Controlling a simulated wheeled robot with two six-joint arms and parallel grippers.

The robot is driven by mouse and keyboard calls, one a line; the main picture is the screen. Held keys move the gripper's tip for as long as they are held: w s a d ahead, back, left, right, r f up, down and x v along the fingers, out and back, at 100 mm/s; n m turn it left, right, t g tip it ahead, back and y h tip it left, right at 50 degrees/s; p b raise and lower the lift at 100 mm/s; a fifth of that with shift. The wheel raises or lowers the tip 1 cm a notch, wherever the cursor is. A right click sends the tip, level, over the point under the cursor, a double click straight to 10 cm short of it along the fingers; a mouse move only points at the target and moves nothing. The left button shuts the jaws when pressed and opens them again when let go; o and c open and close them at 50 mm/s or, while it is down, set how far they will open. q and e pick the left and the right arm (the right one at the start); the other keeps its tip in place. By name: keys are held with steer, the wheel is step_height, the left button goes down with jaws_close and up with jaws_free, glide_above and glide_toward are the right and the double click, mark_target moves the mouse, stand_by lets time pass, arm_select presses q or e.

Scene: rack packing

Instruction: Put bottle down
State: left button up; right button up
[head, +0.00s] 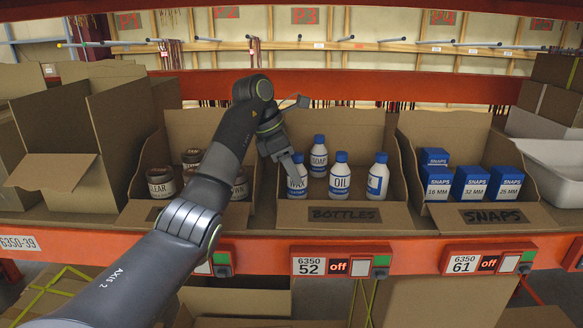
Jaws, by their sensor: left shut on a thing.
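A cardboard bin labelled BOTTLES (344,216) stands on the orange shelf in the middle of the head view. My left gripper (290,173) reaches into its left side and is shut on the WAX bottle (297,184), a white bottle whose upper part is mostly hidden by the gripper. The bottle looks upright; I cannot tell whether it touches the bin floor. The SOAP bottle (319,160), the OIL bottle (339,180) and another white bottle with a blue cap (378,180) stand to its right in the same bin. My right gripper is out of view.
A bin with several jars (161,182) is to the left, partly behind my left arm. A SNAPS bin (495,217) with several blue boxes (471,185) is to the right. The orange shelf beam (420,254) runs along the front. A white tray (565,165) is at far right.

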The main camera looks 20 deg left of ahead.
arm_select(q)
steer(key=shift+s+f, duration=0.1)
steer(key=shift+f, duration=0.1)
steer(key=o, duration=0.7)
steer(key=shift+o, duration=0.2)
